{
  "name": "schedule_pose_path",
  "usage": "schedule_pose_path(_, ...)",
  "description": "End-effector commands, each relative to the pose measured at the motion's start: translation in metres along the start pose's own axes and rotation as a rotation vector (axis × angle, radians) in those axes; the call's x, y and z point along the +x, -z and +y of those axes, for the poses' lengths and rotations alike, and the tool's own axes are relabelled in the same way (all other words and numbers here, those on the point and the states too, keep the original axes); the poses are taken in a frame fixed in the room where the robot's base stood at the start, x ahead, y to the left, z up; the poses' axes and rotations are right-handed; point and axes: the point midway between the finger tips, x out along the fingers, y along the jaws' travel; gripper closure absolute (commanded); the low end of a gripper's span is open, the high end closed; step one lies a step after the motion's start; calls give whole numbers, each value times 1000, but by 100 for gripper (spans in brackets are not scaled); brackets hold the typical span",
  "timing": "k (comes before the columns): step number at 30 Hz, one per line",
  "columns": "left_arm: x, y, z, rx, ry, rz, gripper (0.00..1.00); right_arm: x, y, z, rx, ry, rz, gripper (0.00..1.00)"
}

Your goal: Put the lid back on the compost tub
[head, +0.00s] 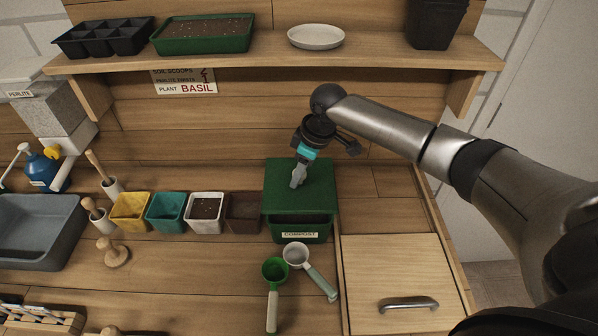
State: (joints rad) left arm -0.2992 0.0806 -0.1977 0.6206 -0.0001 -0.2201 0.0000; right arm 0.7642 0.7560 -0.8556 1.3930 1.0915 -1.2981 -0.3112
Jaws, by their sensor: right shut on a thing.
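The compost tub (316,239) is a dark green box with a COMPOST label on its front, standing on the bench right of the row of pots. The green square lid (278,178) is over the tub and hides most of its top. A dark band shows between the lid's front edge and the label; I cannot tell whether the lid touches the rim. My right gripper (298,181) points down at the middle of the lid and is shut on it, its fingertips hiding the grip point. My left gripper is not in view.
A green scoop (274,271) and a pale scoop (297,255) lie close in front of the tub. Small square pots (206,211) stand to its left. A wooden panel with a handle (395,275) is at front right. A shelf (270,50) runs above.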

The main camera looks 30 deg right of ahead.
Motion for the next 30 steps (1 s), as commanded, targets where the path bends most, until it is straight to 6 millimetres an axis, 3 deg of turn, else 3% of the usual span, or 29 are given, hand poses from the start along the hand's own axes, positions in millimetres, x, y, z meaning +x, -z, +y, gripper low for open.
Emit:
schedule_pose_path(10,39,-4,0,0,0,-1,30,31,-8,0,-1,-1,0,100)
schedule_pose_path(18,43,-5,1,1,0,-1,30,47,-13,0,0,0,0,100)
schedule_pose_path(30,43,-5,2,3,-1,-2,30,49,-13,0,0,0,1,100)
